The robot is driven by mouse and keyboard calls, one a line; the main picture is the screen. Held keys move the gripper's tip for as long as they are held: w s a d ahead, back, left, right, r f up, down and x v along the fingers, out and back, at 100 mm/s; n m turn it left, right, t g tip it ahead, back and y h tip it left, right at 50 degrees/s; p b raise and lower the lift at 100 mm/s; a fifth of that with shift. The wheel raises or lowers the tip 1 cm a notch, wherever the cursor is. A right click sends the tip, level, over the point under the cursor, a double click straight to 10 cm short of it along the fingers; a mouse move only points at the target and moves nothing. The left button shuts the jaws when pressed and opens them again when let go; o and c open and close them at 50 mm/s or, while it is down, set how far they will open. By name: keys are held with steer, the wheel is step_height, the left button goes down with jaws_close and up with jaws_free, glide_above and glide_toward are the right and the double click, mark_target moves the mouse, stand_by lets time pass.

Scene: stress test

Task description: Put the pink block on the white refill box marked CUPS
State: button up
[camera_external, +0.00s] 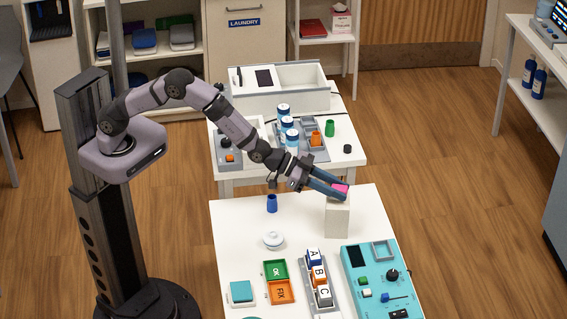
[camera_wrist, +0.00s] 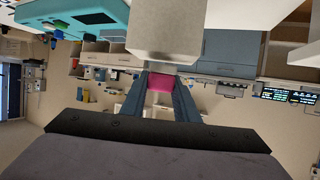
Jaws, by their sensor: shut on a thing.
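The pink block (camera_external: 341,188) is between the fingertips of my gripper (camera_external: 338,191), which is shut on it. In the wrist view the pink block (camera_wrist: 161,83) shows between the two blue-grey fingers (camera_wrist: 161,90). A plain white box (camera_external: 338,217) stands upright at the back right of the near white table. The block is at the box's top edge in the external view; I cannot tell whether they touch. The white box also shows large in the wrist view (camera_wrist: 165,30), right by the block. No CUPS marking is readable on it.
A second table with bottles (camera_external: 287,125) stands behind.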

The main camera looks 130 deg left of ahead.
steer(key=shift+f, duration=0.35)
steer(key=shift+f, duration=0.1)
steer(key=shift+f, duration=0.15)
steer(key=o, duration=1)
steer(key=shift+r, duration=0.25)
steer(key=b+v, duration=0.2)
steer(key=v, duration=1)
steer(key=shift+f+b, duration=0.1)
steer(key=shift+b, duration=0.3)
steer(key=shift+d, duration=0.1)
